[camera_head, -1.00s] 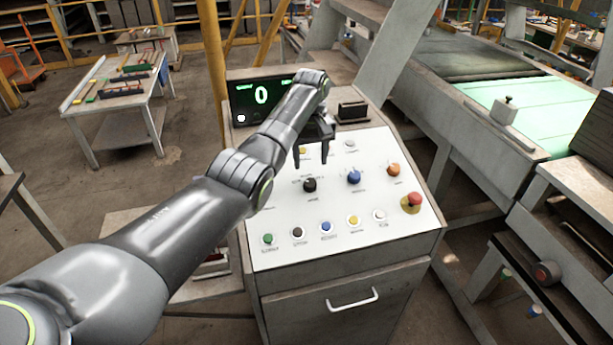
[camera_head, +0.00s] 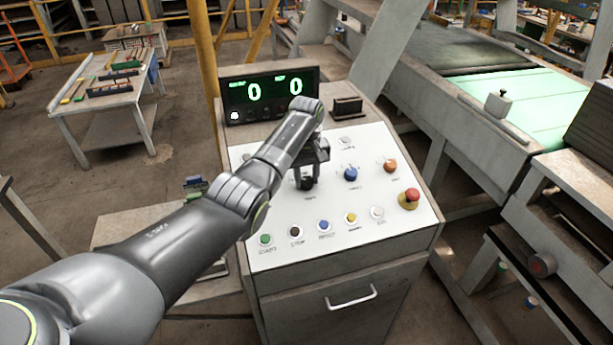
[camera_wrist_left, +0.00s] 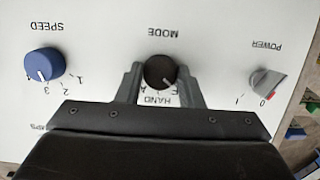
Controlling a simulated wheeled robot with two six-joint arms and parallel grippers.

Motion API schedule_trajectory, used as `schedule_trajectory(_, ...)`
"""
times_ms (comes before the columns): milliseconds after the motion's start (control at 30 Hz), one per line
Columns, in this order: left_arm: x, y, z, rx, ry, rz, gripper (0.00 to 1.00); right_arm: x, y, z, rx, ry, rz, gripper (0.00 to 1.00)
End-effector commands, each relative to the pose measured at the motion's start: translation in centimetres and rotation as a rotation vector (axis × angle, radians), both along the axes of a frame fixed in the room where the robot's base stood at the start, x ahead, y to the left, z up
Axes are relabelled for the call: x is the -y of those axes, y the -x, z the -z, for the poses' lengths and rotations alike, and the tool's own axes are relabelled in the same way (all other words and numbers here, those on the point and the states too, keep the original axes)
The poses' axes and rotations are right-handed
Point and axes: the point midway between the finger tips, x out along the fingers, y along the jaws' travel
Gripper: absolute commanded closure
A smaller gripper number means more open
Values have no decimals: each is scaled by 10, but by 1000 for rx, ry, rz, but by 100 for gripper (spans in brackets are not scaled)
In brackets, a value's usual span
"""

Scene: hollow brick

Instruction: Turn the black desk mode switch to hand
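The black mode switch (camera_head: 307,184) is a round knob on the white panel of the desk (camera_head: 285,255). In the left wrist view the switch (camera_wrist_left: 160,72) sits under the upside-down label MODE, with HAND lettered near the gripper's base. Its pale pointer mark slants toward the lower right there, off the word HAND. My left gripper (camera_head: 307,177) reaches down to the panel, one finger on each side of the knob. Its fingers (camera_wrist_left: 160,80) look closed in against the knob's sides; the exact contact is hard to see. My right gripper is in no view.
A blue speed knob (camera_wrist_left: 43,64) and a grey power switch (camera_wrist_left: 266,83) flank the mode switch. A red emergency button (camera_head: 410,197) and a row of small buttons (camera_head: 323,225) are nearer the front. A display with green zeros (camera_head: 268,92) stands behind.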

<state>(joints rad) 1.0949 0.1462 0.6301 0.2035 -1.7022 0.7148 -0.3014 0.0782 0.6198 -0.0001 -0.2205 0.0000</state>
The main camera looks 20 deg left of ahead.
Motion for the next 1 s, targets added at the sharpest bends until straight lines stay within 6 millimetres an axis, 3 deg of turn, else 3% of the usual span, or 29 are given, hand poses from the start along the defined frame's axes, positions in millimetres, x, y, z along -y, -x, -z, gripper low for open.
schedule_trajectory(133,0,0,0,2,0,0,89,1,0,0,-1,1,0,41)
schedule_trajectory(533,0,-1,-1,-11,-22,87,89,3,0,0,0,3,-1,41)
schedule_trajectory(1000,3,-2,-1,-71,-111,464,89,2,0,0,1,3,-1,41)
